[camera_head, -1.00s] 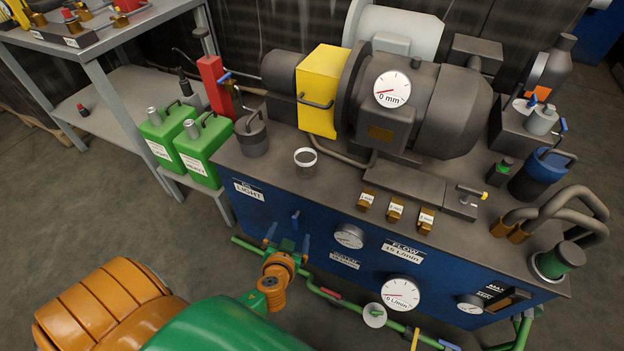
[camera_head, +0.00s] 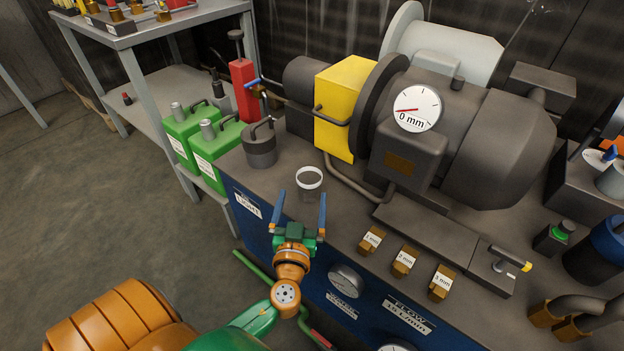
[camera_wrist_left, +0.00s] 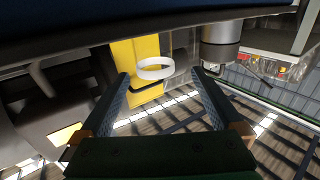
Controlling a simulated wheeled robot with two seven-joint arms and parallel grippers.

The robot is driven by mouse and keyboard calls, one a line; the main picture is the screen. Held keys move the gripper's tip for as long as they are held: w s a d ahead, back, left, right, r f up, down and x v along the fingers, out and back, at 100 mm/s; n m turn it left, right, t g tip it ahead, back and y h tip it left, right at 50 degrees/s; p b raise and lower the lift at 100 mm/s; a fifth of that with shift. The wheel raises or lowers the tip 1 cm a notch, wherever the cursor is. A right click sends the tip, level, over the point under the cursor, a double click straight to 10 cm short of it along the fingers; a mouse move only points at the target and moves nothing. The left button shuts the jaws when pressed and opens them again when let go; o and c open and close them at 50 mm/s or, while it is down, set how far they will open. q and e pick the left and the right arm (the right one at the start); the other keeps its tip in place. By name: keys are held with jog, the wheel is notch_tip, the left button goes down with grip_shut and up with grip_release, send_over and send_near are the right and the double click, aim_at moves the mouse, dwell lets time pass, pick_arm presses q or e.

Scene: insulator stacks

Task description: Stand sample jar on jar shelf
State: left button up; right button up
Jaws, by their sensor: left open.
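The sample jar appears to be the small clear vessel with a white rim (camera_head: 309,178), upright on the grey bench top near its front left edge. Its rim also shows in the left wrist view (camera_wrist_left: 155,73). My left gripper (camera_head: 301,200) is open and empty at the bench's front edge. Its two blue fingers point at the jar, one to each side in the picture; I cannot tell whether they reach around it. In the left wrist view the rim shows between the fingertips (camera_wrist_left: 160,85). No shelf is marked as the jar shelf; a grey rack with a lower shelf (camera_head: 150,92) stands at the back left.
A grey lidded can (camera_head: 259,148) stands left of the jar. A yellow block (camera_head: 338,110) and a bent pipe (camera_head: 345,180) are behind it. Brass blocks (camera_head: 405,260) lie to the right. Green canisters (camera_head: 217,155) stand beyond the bench's left end.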

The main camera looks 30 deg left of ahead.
aim_at(308, 189)
pick_arm(q)
jog(key=x, duration=0.4)
jog(key=d+p+x, duration=0.1)
jog(key=x, duration=0.2)
jog(key=shift+w, duration=0.2)
jog(key=shift+s, duration=0.1)
jog(key=c, duration=1.5)
